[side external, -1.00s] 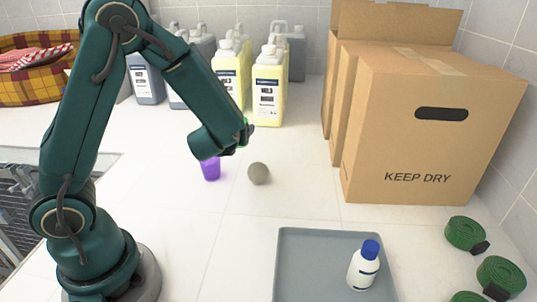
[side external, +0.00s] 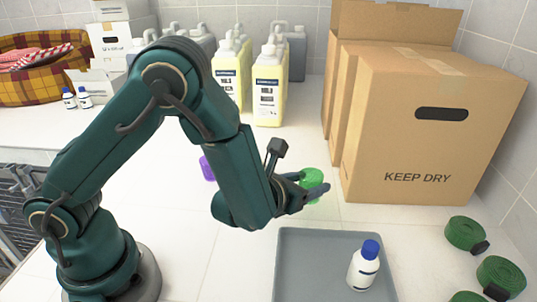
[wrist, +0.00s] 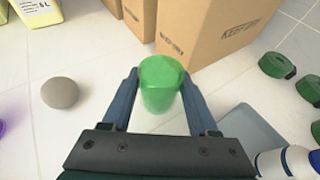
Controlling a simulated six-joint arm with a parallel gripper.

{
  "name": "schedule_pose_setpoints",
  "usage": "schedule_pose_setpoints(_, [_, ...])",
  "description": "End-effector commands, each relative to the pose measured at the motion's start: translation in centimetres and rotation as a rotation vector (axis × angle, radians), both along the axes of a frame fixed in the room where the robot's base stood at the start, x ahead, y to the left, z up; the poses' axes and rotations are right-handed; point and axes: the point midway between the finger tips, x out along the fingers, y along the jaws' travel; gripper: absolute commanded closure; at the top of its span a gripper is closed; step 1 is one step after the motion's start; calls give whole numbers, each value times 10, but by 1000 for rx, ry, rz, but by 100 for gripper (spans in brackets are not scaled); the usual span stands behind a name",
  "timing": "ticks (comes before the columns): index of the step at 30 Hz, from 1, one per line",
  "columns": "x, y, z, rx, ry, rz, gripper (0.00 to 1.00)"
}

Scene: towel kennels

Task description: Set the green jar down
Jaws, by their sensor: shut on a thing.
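The green jar (side external: 312,181) is translucent and sits between the fingers of my gripper (side external: 300,190), which is shut on it. In the wrist view the jar (wrist: 160,84) shows between the two blue fingers of my gripper (wrist: 163,92). In the side view it is just behind the grey tray (side external: 300,245) and left of the large cardboard box. Whether its base touches the counter is hard to tell.
A white bottle with a blue cap (side external: 364,266) stands on the tray. A cardboard box (side external: 430,130) stands close behind the jar. A purple cup (side external: 207,168) and a grey ball (wrist: 60,92) are to the left. Green rolled straps (side external: 465,233) lie at right.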

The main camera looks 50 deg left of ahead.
Motion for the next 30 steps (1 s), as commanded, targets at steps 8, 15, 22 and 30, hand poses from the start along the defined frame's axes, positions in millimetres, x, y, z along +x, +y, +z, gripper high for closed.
schedule_pose_setpoints(8, [-1, 0, -28, 3, 3, 0, 94])
schedule_pose_setpoints(15, [0, 0, -41, 0, 0, -1, 94])
schedule_pose_setpoints(22, [0, 0, -41, -1, 0, -1, 94])
schedule_pose_setpoints(30, [0, 0, -43, -1, 0, 0, 10])
